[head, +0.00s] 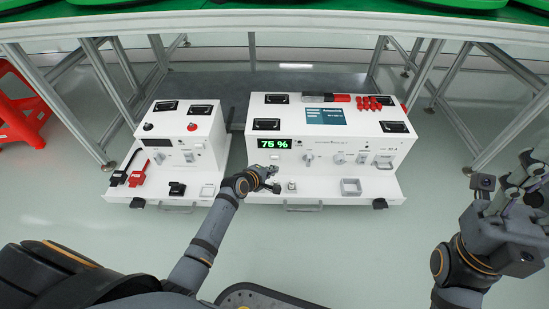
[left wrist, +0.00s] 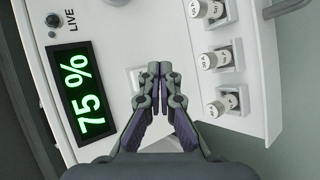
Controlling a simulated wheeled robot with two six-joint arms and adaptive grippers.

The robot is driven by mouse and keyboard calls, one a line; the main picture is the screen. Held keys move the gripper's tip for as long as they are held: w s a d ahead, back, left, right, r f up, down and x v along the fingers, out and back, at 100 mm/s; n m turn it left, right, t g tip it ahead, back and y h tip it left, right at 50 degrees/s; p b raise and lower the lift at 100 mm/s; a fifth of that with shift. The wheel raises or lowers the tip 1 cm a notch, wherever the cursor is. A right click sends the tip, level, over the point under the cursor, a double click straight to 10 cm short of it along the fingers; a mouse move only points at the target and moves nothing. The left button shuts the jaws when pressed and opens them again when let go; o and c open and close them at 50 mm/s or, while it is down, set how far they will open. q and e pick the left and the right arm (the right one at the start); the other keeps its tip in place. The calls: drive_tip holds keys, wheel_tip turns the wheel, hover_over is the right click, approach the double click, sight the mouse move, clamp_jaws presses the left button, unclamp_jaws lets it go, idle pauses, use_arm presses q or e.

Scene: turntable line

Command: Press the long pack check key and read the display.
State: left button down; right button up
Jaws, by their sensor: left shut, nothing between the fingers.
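The lit display (head: 275,143) on the front of the larger white unit reads 75 % in green. It also shows large in the left wrist view (left wrist: 82,90). A pale square key (left wrist: 134,77) lies beside the display, partly hidden behind my fingertips; I can read no label on it. My left gripper (head: 273,181) is shut and empty in front of the larger unit, just below the display. In the left wrist view its fingertips (left wrist: 160,72) overlap the key's edge; I cannot tell whether they touch it. My right gripper (head: 525,172) is at the far right, away from the units.
A smaller white unit (head: 177,128) stands to the left, with red and black connectors on its ledge. Several capped pieces (left wrist: 215,60) sit in square holders near the left gripper. A white square frame (head: 351,187) is on the larger unit's ledge. A framed table (head: 300,18) stands behind.

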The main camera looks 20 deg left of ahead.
use_arm(q)
drive_tip(key=shift+s+d+p, duration=0.25)
drive_tip(key=shift+s+p, duration=0.25)
drive_tip(key=shift+s, duration=0.35)
drive_tip(key=shift+s+d+p, duration=0.2)
drive_tip(key=shift+s+p, duration=0.3)
drive_tip(key=shift+s, duration=0.35)
